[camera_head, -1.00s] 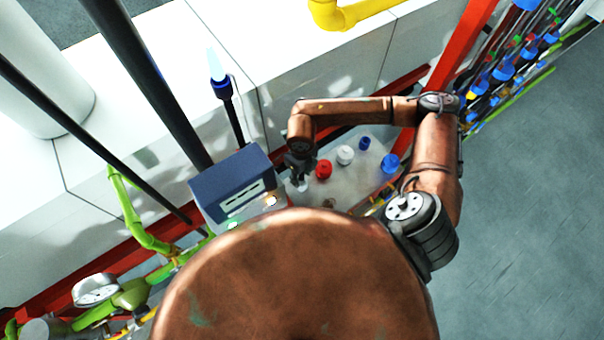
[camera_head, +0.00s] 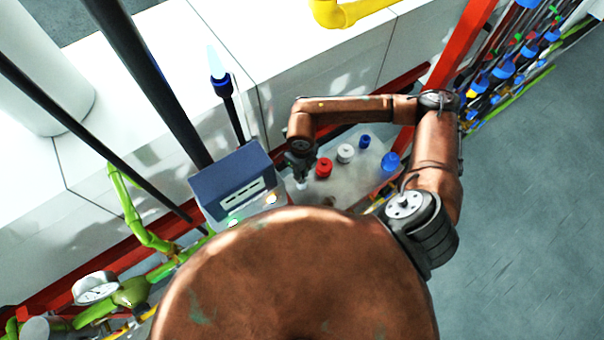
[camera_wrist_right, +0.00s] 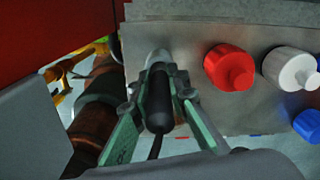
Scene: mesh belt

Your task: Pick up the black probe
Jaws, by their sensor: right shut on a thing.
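In the right wrist view, the black probe (camera_wrist_right: 159,103) stands between the two fingers of my right gripper (camera_wrist_right: 159,110), with a dark cable running from its near end. The fingers are shut on it. A pale grey round piece shows just past the probe's far end; I cannot tell whether the two touch. In the head view my right gripper (camera_head: 301,170) is over the grey table, beside the blue box; the probe is hardly visible there. My left gripper is not in view.
A blue box (camera_head: 233,186) stands left of the gripper. A dark post with a blue collar (camera_head: 221,88) rises behind the box.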

